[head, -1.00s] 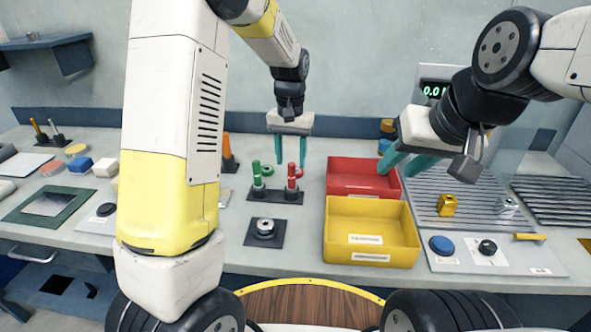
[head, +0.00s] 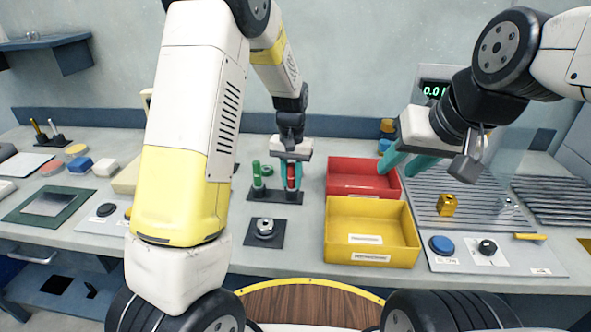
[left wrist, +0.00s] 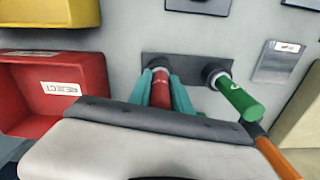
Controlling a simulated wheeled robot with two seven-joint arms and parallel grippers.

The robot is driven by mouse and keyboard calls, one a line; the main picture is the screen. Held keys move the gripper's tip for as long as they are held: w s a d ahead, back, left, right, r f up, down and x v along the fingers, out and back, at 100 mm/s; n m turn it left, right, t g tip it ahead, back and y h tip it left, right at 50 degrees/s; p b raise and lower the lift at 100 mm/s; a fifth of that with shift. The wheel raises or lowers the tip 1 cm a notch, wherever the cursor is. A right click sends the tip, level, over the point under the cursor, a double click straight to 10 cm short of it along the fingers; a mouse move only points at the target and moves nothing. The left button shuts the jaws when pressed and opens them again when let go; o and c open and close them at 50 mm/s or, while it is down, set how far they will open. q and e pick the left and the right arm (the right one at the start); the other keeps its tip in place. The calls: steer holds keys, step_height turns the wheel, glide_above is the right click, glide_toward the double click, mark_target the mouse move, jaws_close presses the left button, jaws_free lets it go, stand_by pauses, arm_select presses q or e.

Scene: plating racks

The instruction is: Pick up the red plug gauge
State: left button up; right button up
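The red plug gauge (head: 291,177) stands upright in the dark stand (head: 274,197), on its right side. My left gripper (head: 291,183) comes down over it, with the teal fingers closed against both sides of its red handle. The left wrist view shows the red handle (left wrist: 160,90) between the fingers (left wrist: 160,92). The green plug gauge (head: 257,175) stands in the same stand to the left; it also shows in the left wrist view (left wrist: 240,100). My right gripper (head: 405,165) is open and empty above the red bin's right side.
A red bin (head: 362,190) and a yellow bin (head: 370,238) stand right of the stand. A metal part (head: 265,228) sits on a dark pad in front. A ribbed plate (head: 430,205) with a brass block (head: 447,205) lies to the right. My left arm hides part of the bench.

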arm_select(q)
jaws_close()
